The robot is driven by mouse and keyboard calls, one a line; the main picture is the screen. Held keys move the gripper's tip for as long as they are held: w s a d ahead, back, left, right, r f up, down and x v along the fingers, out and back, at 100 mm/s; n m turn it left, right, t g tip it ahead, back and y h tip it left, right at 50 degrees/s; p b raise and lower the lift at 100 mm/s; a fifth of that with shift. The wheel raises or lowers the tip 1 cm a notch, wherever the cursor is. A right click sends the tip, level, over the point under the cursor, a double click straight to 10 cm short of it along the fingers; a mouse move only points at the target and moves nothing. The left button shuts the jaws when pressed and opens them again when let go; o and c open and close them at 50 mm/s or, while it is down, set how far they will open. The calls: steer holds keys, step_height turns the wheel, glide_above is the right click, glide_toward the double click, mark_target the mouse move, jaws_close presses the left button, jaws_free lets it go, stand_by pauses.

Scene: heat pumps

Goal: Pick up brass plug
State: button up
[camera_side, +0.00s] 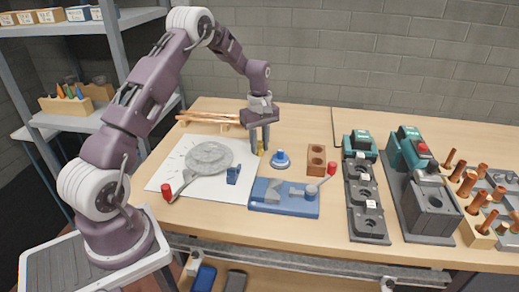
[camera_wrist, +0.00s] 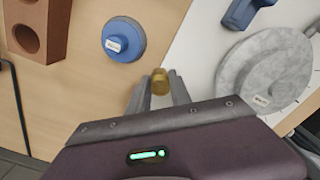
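The brass plug (camera_wrist: 159,82) is a small gold cylinder standing between my two fingertips in the wrist view. In the side view the brass plug (camera_side: 260,150) shows low between the fingers, at about table level, partly hidden by them. My gripper (camera_side: 260,147) points straight down over the table, just right of the white sheet. In the wrist view my gripper (camera_wrist: 160,82) has one finger on each side of the plug. The fingers look open around it, with a narrow gap; contact is hard to make out.
A blue round knob-topped piece (camera_side: 281,160) stands close to the right. The white sheet (camera_side: 160,178) bears a grey disc (camera_side: 209,156) and a blue block (camera_side: 233,174). Copper-coloured rods (camera_side: 207,118) lie behind.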

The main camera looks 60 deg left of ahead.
mark_target(260, 142)
jaws_close()
step_height(260, 142, up, 10)
steer(key=shift+r, duration=0.1)
steer(key=s+d+r, duration=0.1)
steer(key=s+d, duration=0.2)
steer(key=d, duration=0.6)
steer(key=s+d+r, duration=0.1)
steer(key=s+d, duration=0.2)
steer(key=d, duration=0.7)
steer(key=shift+s+r, duration=0.2)
steer(key=shift+s, duration=0.1)
